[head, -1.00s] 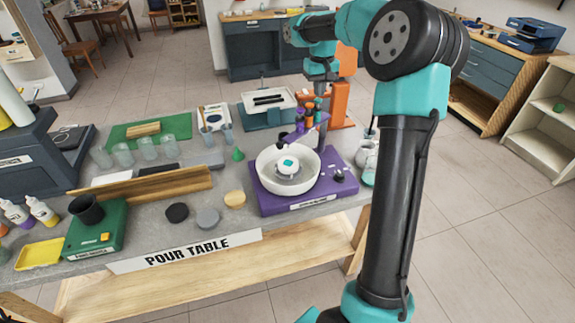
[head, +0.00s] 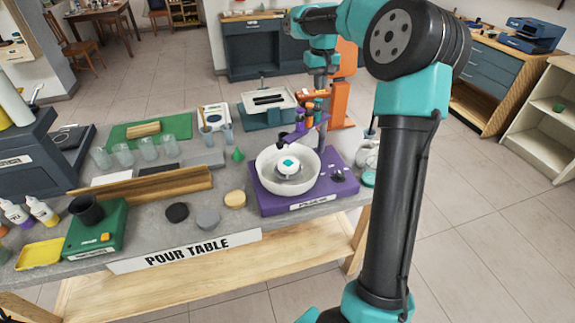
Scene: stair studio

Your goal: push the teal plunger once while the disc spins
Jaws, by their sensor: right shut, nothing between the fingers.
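A purple spin machine (head: 268,203) stands at the right end of the pour table. Its white round bowl (head: 263,178) holds a pale disc (head: 289,166) with a teal patch on top; I cannot tell from these frames whether it spins. Small coloured plungers stand in a row on a purple holder behind the bowl: a purple one, an orange one (head: 309,108) and a teal plunger (head: 317,104). My right gripper (head: 320,88) is shut and empty, pointing down just above the teal plunger. A small gap seems to lie between them. My left gripper is out of view.
A dark knob (head: 338,175) sits on the machine's right side. An orange stand (head: 341,108) is behind it, and a white tray (head: 268,102) is at the back. Several pucks and a wooden trough (head: 150,188) lie to the left.

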